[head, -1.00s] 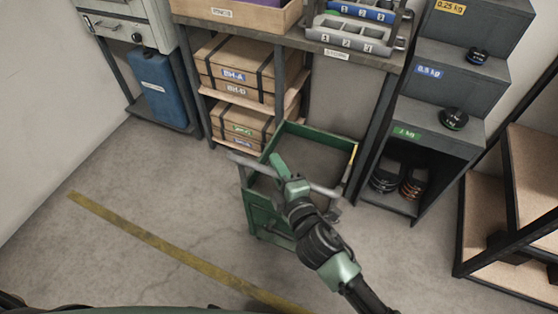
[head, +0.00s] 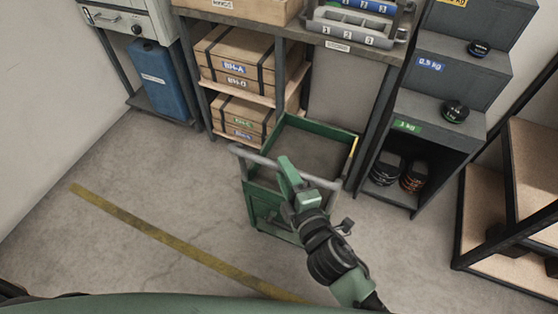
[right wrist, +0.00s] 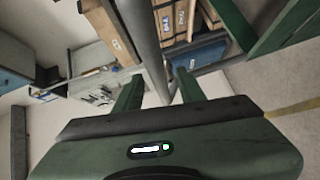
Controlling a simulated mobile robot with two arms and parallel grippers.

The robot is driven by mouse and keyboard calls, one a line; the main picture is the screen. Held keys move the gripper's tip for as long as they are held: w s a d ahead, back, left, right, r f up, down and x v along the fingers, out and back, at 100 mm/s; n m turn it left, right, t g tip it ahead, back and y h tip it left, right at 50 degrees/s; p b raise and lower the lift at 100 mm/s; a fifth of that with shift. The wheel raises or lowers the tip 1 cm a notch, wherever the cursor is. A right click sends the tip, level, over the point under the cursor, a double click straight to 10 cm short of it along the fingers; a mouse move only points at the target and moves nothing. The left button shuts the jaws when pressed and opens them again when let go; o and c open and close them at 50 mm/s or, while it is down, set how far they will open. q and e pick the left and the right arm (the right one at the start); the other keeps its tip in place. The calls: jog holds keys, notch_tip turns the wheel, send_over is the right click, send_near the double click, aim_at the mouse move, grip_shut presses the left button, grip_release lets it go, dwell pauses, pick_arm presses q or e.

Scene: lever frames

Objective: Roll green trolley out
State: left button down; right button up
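The green trolley (head: 270,205) stands on the floor at the middle of the head view, its back end at the workbench. It is an open-topped box with a grey handle bar (head: 252,158) along its near side. My right gripper (head: 286,167) is over the middle of this bar. In the right wrist view my two green fingers (right wrist: 158,92) are apart. The grey bar (right wrist: 145,35) shows between them, with a gap on each side; I cannot tell how deep it sits. My left gripper is not in view.
The workbench leg and shelf with strapped boxes (head: 240,75) stand behind and left of the trolley. A stepped grey weight stand (head: 420,140) is close on its right, a shelf rack (head: 510,220) farther right. Floor in front is clear, with a yellow line (head: 165,237).

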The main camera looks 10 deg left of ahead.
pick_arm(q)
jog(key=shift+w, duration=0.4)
pick_arm(e)
jog(key=v, duration=0.2)
jog(key=shift+s+d, duration=0.2)
jog(key=shift+s, duration=0.1)
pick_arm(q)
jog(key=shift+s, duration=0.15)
